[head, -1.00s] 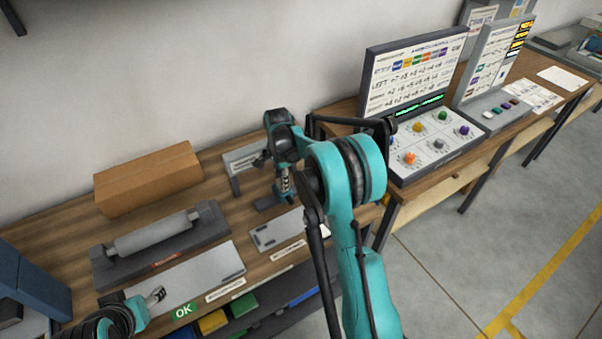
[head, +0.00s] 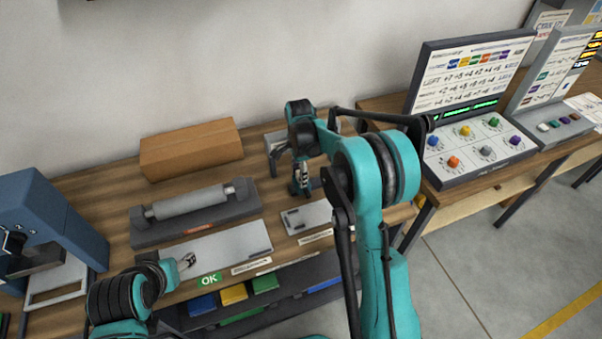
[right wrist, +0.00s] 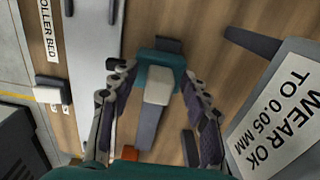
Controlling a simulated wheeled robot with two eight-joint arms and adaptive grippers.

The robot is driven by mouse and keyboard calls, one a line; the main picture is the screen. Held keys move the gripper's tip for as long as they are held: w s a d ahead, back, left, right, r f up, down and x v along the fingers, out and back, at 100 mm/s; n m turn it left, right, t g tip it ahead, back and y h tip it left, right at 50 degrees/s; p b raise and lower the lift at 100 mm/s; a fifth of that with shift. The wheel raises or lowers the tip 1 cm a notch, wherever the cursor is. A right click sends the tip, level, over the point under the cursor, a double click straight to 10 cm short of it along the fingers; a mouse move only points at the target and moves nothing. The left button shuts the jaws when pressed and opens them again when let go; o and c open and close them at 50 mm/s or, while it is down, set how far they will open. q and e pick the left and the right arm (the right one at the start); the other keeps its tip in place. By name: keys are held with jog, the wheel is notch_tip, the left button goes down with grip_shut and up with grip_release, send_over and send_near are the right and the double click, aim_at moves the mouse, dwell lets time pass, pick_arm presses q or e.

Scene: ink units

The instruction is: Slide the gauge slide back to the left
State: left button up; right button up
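The gauge slide (right wrist: 159,84) shows in the right wrist view as a teal block with a light grey raised tab, on a narrow grey bar. My right gripper (right wrist: 158,92) is open, one finger on each side of the tab, with gaps visible. In the head view my right gripper (head: 302,184) points down at the gauge beside the small grey plate, and the arm hides most of the gauge. My left gripper (head: 187,261) is over the front edge of the long grey plate, apart from the gauge; its finger opening is too small to judge.
A sign reading "WEAR OK TO 0.05 MM" (right wrist: 283,108) stands close on the right in the wrist view. In the head view, a roller (head: 190,203) in its cradle, a cardboard box (head: 190,150) and a blue machine (head: 50,215) are left; a knob panel (head: 475,150) is right.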

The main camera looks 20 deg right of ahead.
jog(key=shift+d, duration=0.1)
jog(key=shift+r, duration=0.15)
notch_tip(320, 180, up, 12)
dwell(0.4)
dwell(0.3)
jog(key=s+r+n+t+b, duration=0.2)
jog(key=s+r+n+t, duration=0.2)
jog(key=s+n, duration=0.8)
jog(key=s+a+f+n+t+b, duration=0.1)
jog(key=s+f+n+t, duration=0.2)
jog(key=s, duration=1.2)
notch_tip(320, 180, down, 3)
jog(key=shift+f+n, duration=0.2)
jog(key=shift+n, duration=0.8)
